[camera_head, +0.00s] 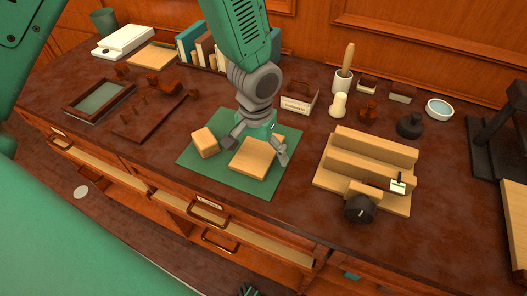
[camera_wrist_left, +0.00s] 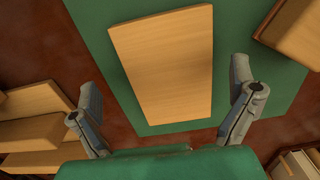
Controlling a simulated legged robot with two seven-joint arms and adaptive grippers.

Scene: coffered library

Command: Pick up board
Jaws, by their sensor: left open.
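The board (camera_head: 256,159) is a flat, light wooden rectangle lying on a green mat (camera_head: 222,174) on the dark desk. In the left wrist view the board (camera_wrist_left: 165,63) lies between and ahead of the fingers. My left gripper (camera_head: 258,148) is open, pointing down over the board, with one finger on each side. It also shows in the left wrist view (camera_wrist_left: 170,105), empty. Whether the fingers touch the board cannot be told. Part of the board's far side is hidden behind the gripper in the head view.
A wooden block (camera_head: 205,142) sits on the mat left of the board. A stepped wooden stand (camera_head: 368,165) with a dark knob (camera_head: 359,209) is to the right. Books (camera_head: 196,48) and a labelled box (camera_head: 299,98) stand behind. Open drawers (camera_head: 255,240) project from the desk's front.

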